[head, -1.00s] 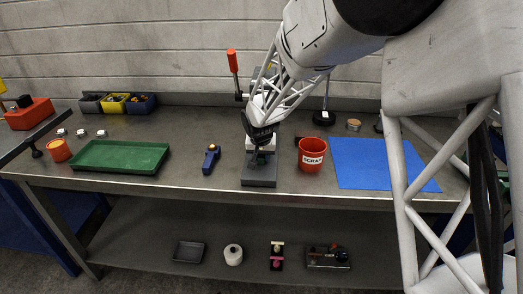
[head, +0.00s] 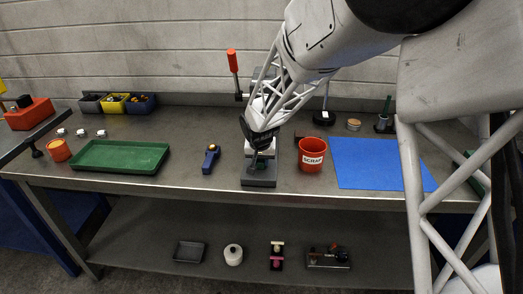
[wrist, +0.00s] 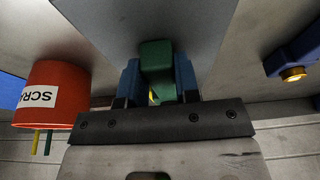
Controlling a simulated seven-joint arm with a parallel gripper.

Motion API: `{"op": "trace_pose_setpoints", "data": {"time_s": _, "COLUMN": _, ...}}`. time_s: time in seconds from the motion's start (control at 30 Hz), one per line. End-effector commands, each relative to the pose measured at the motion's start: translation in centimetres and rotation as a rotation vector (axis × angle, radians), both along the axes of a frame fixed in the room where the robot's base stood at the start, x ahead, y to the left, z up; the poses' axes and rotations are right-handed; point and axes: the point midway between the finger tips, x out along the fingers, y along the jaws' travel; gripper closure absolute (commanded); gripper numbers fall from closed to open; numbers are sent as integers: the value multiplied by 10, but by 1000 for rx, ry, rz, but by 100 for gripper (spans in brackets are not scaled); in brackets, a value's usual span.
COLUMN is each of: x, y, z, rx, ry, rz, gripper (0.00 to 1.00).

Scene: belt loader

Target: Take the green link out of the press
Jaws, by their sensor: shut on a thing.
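The press stands at the middle of the bench, with a dark grey base (head: 259,181) and a raised lever with a red handle (head: 232,61). The base also shows as a large grey plate in the wrist view (wrist: 150,22). My gripper (head: 260,157) is low over the front of this base. In the wrist view, the blue-padded fingers of my gripper (wrist: 158,82) are shut on the green link (wrist: 156,57), one on each side. The link's upper end shows against the grey plate; whether it touches the base cannot be told.
A red SCRAP bucket (head: 312,154) stands close to the right of the press, with a blue mat (head: 380,163) beyond. A blue tool (head: 210,158) lies to the left, then a green tray (head: 120,156). Bare bench lies between the tool and the press.

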Motion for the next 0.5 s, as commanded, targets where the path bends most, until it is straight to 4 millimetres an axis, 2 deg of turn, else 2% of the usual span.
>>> {"op": "trace_pose_setpoints", "data": {"time_s": 0.5, "x": -18, "y": 0, "z": 1, "rx": 1, "ry": -1, "rz": 0, "gripper": 99}}
